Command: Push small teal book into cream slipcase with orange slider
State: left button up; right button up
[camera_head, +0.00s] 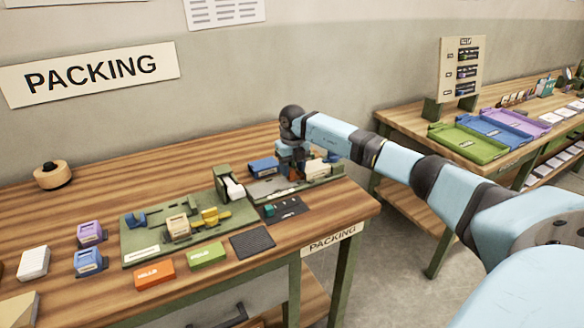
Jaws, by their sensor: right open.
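A tan-cream box (178,228), which looks like the cream slipcase, stands on a green board on the packing table. A yellow-orange piece (212,215), likely the orange slider, is just right of it on the same board. A small teal block (269,210), perhaps the teal book, lies on a dark mat further right; it is too small to be sure. My right gripper (297,170) reaches down over a second fixture at the table's right, away from these pieces. Its open fingers are largely hidden by the wrist. My left gripper is out of view.
A blue block (263,166) and a cream piece (318,168) flank my right gripper. Orange (154,274) and green (206,255) boxes lie along the front. Purple (90,233) and blue (89,262) boxes stand left. The table's back left is mostly clear.

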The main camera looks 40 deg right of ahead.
aim_at(293, 170)
notch_tip(293, 170, up, 14)
jog(key=shift+f, duration=0.15)
dwell(0.5)
jog(key=shift+s+f, duration=0.1)
dwell(0.4)
